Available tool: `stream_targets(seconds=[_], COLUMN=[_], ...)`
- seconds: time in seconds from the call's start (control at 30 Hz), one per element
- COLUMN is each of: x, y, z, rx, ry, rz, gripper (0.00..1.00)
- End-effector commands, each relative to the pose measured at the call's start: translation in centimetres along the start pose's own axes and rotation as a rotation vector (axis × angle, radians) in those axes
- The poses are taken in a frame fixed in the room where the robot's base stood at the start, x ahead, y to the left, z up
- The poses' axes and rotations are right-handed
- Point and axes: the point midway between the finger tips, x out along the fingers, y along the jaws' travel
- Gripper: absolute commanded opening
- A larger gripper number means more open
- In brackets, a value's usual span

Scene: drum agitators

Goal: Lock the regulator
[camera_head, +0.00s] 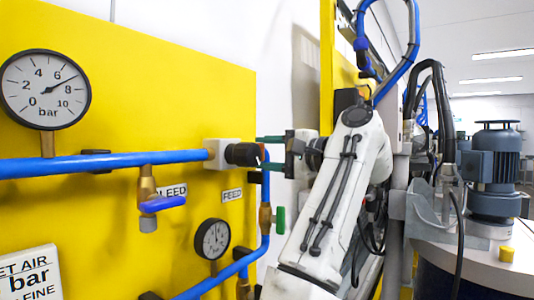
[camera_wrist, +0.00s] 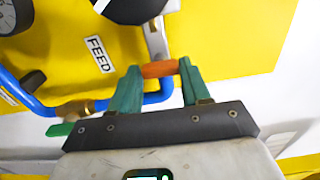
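In the head view the regulator (camera_head: 222,153) has a white body on the blue pipe and a black knob (camera_head: 242,154) facing right. It seems to be the black and white part (camera_wrist: 130,8) cut off by the top edge in the wrist view. My gripper (camera_wrist: 160,72) has green fingers, set apart, with a small orange piece (camera_wrist: 160,69) spanning between their tips. The piece seems to touch both fingers and stands apart from the knob in the wrist view. In the head view my gripper (camera_head: 268,153) is just right of the knob, pointing left.
The yellow panel (camera_head: 130,100) carries a large gauge (camera_head: 46,90), a small gauge (camera_head: 212,239) and a blue-handled bleed valve (camera_head: 162,203). A green-handled valve (camera_head: 279,219) is below my gripper. The FEED label (camera_wrist: 100,54) is close by. A motor (camera_head: 495,170) stands at the right.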

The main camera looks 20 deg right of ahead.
Motion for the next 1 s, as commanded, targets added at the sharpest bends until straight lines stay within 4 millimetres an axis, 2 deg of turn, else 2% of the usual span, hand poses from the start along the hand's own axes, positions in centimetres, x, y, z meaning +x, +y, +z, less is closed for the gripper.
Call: stream_targets(seconds=[0.03, 0.2, 0.53, 0.67, 1.0], x=[0.0, 0.0, -0.5, -2.2, -8.6], y=[0.0, 0.0, 0.0, 0.1, 0.2], z=[0.0, 0.1, 0.1, 0.0, -0.1], rx=[0.000, -0.002, -0.004, -0.005, -0.004], ry=[0.000, -0.001, -0.002, 0.001, 0.002], rz=[0.000, 0.000, -0.001, -0.003, -0.002], gripper=[0.52, 0.68, 0.68, 0.68, 0.68])
